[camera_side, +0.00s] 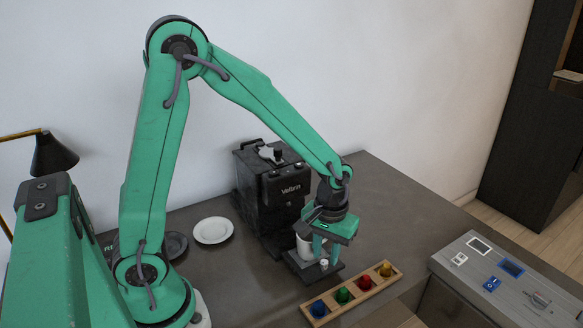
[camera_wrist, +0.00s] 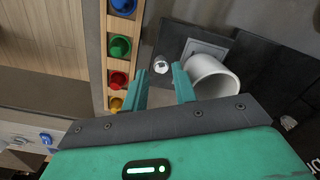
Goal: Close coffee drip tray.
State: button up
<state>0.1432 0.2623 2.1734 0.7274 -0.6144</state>
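The black coffee machine (camera_side: 286,188) stands at the back of the dark counter. Its dark drip tray (camera_side: 308,273) sticks out at the front; it also shows in the wrist view (camera_wrist: 177,35), with a grey square plate on it. A small white knob (camera_side: 324,263) is at the tray's front end; it also shows in the wrist view (camera_wrist: 161,64). A white mug (camera_side: 304,247) stands on the tray and shows large in the wrist view (camera_wrist: 213,76). My gripper (camera_wrist: 160,70) is open and points down over the tray front, with the knob seen between its fingertips. Contact cannot be told.
A wooden rack (camera_side: 350,293) with several coloured capsules lies close in front of the tray. A white plate (camera_side: 213,230) and a dark dish (camera_side: 174,244) lie left of the machine. A grey panel with switches (camera_side: 505,277) is at the right. The counter right of the machine is clear.

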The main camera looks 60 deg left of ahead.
jog(key=shift+f, duration=1.25)
grip_shut()
jog(key=shift+a, duration=0.15)
